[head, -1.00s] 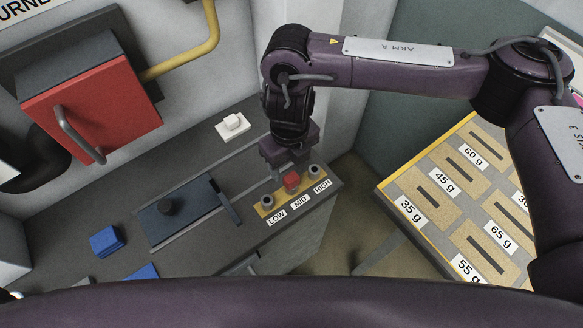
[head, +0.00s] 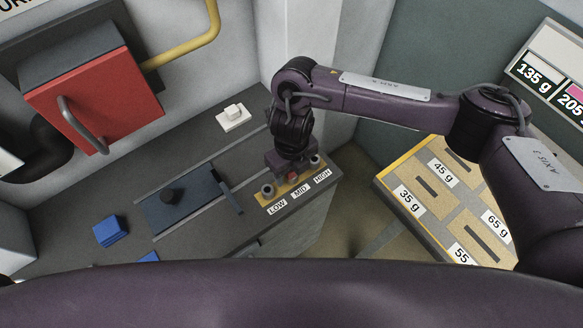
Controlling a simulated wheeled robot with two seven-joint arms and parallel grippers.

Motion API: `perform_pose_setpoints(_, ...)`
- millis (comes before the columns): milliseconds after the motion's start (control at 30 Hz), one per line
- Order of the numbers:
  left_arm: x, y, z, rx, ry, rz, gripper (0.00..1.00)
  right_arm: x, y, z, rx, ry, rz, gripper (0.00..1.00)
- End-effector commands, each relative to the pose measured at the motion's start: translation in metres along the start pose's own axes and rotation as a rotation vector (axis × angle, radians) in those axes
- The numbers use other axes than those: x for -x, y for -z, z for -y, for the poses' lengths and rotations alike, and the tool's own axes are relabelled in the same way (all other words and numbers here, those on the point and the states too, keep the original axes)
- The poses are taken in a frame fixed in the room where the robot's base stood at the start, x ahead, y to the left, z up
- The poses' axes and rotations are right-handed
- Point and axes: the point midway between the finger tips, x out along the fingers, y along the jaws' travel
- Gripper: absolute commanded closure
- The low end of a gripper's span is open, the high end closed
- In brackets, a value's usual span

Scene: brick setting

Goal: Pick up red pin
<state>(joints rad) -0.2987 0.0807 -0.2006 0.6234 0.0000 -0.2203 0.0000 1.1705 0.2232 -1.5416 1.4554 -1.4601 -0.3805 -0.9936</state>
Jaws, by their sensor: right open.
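The red pin (head: 292,177) stands at the MID position of a yellow strip (head: 272,202) labelled LOW, MID and HIGH, at the counter's right end. Only its top part shows; my right gripper partly covers it. My right gripper (head: 290,172) points down right over the pin and is open. Whether its fingers are around the pin or just above it, I cannot tell. Grey holders stand at LOW (head: 268,191) and HIGH (head: 315,162) on either side. My left gripper is not in view.
A white switch block (head: 233,117), blue blocks (head: 110,231) and a red door with a handle (head: 95,100) are further left. A rack with weight labels (head: 420,200) stands right, across a gap.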

Motion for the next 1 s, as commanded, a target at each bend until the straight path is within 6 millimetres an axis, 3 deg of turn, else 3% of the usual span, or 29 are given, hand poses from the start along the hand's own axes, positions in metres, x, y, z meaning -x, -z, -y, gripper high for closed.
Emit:
perform_pose_setpoints(67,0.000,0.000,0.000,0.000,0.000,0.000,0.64,0.000,0.000,0.000,0.000,0.000,0.000,0.52)
perform_pose_setpoints(400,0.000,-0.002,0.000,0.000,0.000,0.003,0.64,0.000,0.000,0.000,0.001,0.000,0.000,0.96)
perform_pose_setpoints(767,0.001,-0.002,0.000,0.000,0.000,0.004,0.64,0.005,0.000,0.000,0.002,-0.001,0.001,0.97)
perform_pose_setpoints(1000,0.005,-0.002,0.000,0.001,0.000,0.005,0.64,0.032,-0.001,0.001,0.003,0.003,0.004,0.97)
